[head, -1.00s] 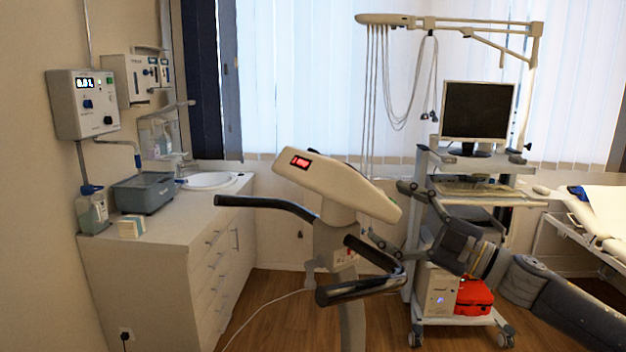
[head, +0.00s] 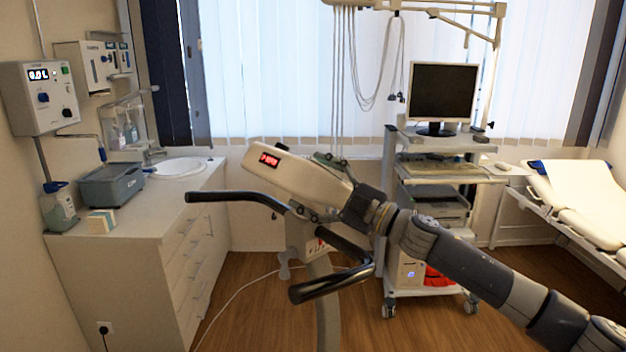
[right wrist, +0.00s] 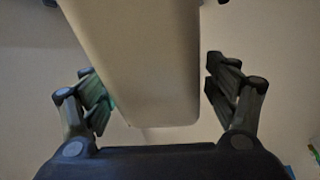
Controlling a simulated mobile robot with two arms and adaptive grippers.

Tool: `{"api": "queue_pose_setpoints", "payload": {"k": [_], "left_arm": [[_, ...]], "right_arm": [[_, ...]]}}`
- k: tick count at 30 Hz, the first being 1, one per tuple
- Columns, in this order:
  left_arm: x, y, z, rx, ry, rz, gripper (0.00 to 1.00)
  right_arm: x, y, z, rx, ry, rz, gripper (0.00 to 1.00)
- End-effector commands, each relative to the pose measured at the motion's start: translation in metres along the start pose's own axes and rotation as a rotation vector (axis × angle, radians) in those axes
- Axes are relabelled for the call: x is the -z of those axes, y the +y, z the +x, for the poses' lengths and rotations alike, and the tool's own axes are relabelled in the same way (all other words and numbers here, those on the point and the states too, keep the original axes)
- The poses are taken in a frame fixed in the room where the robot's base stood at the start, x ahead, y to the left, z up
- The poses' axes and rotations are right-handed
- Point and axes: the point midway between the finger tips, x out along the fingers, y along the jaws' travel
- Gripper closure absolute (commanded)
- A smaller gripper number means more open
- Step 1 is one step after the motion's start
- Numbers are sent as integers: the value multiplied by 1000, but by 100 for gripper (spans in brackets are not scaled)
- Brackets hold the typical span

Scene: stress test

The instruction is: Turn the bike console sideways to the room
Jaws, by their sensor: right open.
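The bike console (head: 290,173) is a long beige head with a small red display, on top of the bike's post in the middle of the head view. Its display end points left and its other end tilts down to the right. My right gripper (head: 328,184) is at the console's right end. In the right wrist view the console (right wrist: 140,60) lies between the two open fingers of the gripper (right wrist: 158,92), with a gap on each side. Part of the console's right end is hidden behind my gripper in the head view. My left gripper is not in view.
Black handlebars (head: 335,280) stick out below the console, near my right arm. A monitor cart (head: 400,225) stands close behind on the right, with an examination couch (head: 575,195) beyond. A white cabinet (head: 130,260) stands on the left.

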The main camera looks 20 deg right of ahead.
Motion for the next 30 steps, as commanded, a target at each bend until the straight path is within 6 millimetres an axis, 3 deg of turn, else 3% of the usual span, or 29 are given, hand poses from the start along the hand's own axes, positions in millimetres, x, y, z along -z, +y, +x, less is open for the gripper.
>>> {"api": "queue_pose_setpoints", "payload": {"k": [6, 15, 30], "left_arm": [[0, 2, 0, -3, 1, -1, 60], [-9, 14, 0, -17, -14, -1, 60], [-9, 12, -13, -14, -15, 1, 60]], "right_arm": [[0, -1, 0, 0, 0, 0, 20], [0, -1, 0, 0, 0, 1, 83], [8, -9, 15, -81, -110, -24, 83]]}}
